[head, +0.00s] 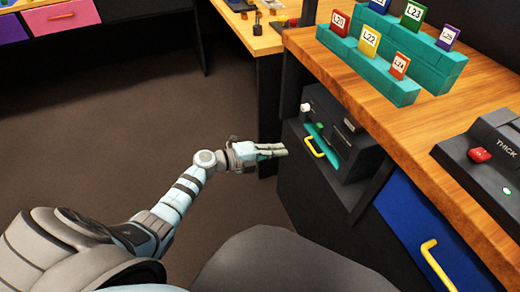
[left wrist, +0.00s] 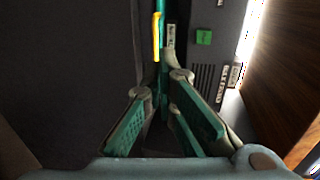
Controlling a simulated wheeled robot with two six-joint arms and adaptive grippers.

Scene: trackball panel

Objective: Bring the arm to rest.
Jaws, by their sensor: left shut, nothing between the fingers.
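My left arm reaches in from the lower left of the head view. Its gripper (head: 284,149) is shut and empty, held in the air just left of the black device. In the left wrist view the gripper (left wrist: 164,84) shows its green-padded fingers, with nothing held between them. My right gripper is in neither view.
The black device (head: 350,161) has a white knob (head: 305,107) and a yellow handle (head: 314,147) facing my gripper, under a wooden counter (head: 400,135). Teal racks (head: 372,74) hold numbered tags. A blue drawer (head: 412,220) is lower right. Open floor (head: 110,140) lies left.

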